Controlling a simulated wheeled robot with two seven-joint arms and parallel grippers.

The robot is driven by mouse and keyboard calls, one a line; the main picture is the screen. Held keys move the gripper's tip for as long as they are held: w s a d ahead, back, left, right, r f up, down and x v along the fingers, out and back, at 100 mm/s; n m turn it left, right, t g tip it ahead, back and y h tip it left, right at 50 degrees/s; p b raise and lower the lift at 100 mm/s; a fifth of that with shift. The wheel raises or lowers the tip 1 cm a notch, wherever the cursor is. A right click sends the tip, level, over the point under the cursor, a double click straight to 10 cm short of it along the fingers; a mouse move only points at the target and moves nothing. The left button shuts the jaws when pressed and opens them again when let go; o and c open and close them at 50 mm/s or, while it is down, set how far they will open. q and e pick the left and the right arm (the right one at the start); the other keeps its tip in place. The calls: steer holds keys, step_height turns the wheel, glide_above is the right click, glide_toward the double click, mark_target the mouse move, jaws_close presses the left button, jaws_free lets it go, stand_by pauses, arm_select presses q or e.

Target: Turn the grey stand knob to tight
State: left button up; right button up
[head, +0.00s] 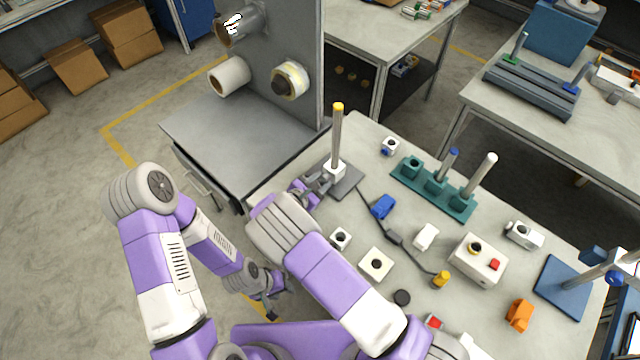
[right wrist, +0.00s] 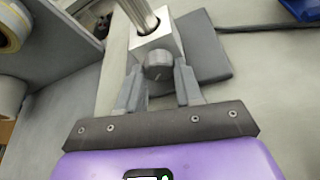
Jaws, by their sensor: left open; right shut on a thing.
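The grey stand has a flat grey base (head: 350,183), a white block (head: 337,168) and an upright metal rod (head: 337,130) with an orange tip. In the right wrist view its round dark grey knob (right wrist: 158,66) sticks out of the block's near face. My right gripper (right wrist: 159,86) has a finger on each side of the knob and is shut on it. In the head view the right gripper (head: 322,184) is at the stand's near left side, and the knob is hard to make out. My left gripper (head: 272,302) is open and empty, low beside the table's left edge.
A grey cabinet (head: 225,140) with an upright panel holding rolls (head: 290,80) stands left behind the stand. White blocks (head: 376,264) lie nearer.

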stand_by(0.3)
steer(key=o, duration=1)
steer(key=shift+o, duration=0.2)
steer(key=shift+p+v, duration=0.35)
steer(key=shift+v, duration=3.45)
